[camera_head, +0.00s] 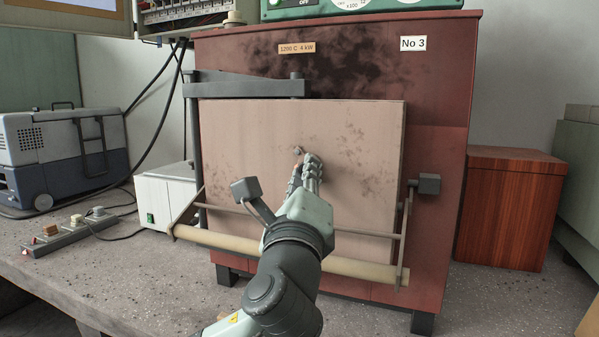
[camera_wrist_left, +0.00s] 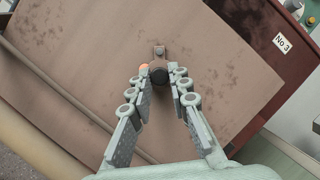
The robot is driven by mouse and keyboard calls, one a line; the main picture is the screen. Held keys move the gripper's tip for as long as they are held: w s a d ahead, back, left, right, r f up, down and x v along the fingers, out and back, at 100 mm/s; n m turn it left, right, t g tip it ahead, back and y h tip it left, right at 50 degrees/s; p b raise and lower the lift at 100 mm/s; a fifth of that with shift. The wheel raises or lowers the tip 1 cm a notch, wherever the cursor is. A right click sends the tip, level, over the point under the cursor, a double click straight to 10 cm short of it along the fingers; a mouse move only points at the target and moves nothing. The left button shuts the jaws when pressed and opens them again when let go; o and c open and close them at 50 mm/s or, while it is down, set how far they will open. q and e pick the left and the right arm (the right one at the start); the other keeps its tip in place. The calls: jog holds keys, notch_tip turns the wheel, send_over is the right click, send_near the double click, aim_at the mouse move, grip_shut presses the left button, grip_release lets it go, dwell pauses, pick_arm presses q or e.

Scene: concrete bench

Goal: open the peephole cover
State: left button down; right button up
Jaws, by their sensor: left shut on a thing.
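The furnace door (camera_head: 240,150) is a pale, stained panel on the red kiln, and it is closed. The peephole cover (camera_wrist_left: 159,74) is a small dark piece with a rounded lower end and a tab above, near the middle of the door. My left gripper (camera_head: 304,160) reaches the door face there. In the left wrist view its fingertips (camera_wrist_left: 159,70) are shut on the cover from both sides. A small orange glowing spot (camera_wrist_left: 144,67) shows beside the left fingertip. The fingers hide much of the cover in the head view. My right gripper is not in view.
A tan handle bar (camera_head: 350,268) crosses the door's lower front, with a grey counterweight block (camera_head: 430,184) to the right. A wooden box (camera_head: 510,205) stands right of the kiln. A white box (camera_head: 165,195), power strip (camera_head: 70,233) and blue-grey case (camera_head: 60,150) stand left.

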pick_arm(q)
jog(key=shift+s+d+r+n+g+y+p, duration=0.15)
jog(key=shift+r+n+g+y, duration=0.25)
jog(key=shift+n, duration=0.95)
jog(key=shift+w+d+r+n+g+y+p, duration=0.1)
jog(key=shift+d+r+n+g+y+p, duration=0.25)
jog(key=shift+n, duration=1.05)
jog(key=shift+s+d+r+n+g+y+p, duration=0.1)
jog(key=shift+r+n+g+y, duration=0.25)
jog(key=shift+n, duration=1)
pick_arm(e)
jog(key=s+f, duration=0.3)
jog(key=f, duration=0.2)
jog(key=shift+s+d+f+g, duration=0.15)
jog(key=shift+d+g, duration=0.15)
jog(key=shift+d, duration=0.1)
pick_arm(q)
jog(key=c, duration=1.4)
grip_release()
